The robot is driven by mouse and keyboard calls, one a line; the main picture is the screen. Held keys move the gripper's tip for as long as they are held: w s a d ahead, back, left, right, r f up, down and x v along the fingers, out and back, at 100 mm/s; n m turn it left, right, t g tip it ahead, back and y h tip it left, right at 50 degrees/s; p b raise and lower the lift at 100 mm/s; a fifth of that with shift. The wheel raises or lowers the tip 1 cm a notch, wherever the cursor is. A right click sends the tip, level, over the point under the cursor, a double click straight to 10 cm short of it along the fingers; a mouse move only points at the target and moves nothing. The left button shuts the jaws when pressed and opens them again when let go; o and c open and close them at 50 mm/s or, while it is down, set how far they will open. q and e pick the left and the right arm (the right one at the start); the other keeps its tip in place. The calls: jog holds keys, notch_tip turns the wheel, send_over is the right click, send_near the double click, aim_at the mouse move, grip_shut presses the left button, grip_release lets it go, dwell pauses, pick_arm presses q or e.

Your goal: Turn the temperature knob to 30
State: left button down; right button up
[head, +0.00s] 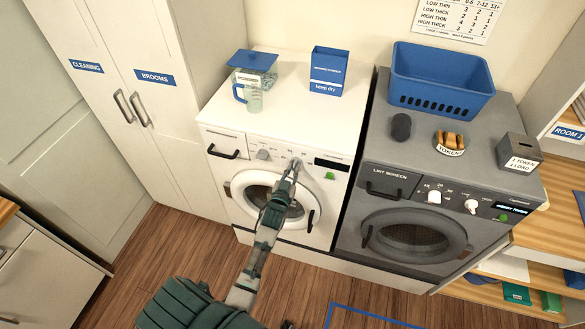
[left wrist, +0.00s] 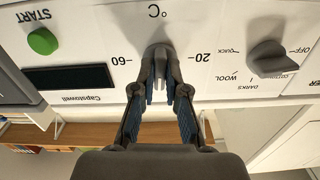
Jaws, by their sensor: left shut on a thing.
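The white washing machine (head: 225,185) stands left of the grey dryer. My left gripper (head: 294,168) reaches the panel of the white machine. In the left wrist view its fingers (left wrist: 160,75) are shut on the temperature knob. The fingers hide part of the knob, and I cannot tell where it points.
The white machine also has a program knob (head: 262,154), a green start button (head: 330,176) and a dark display (left wrist: 68,78).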

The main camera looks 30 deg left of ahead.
pick_arm(q)
jog(key=n+p, duration=0.2)
jog(key=n, duration=0.2)
jog(key=shift+r, duration=0.15)
jog(key=shift+n+p, duration=0.4)
jog(key=shift+n, duration=1)
jog(key=c, duration=1.2)
grip_release()
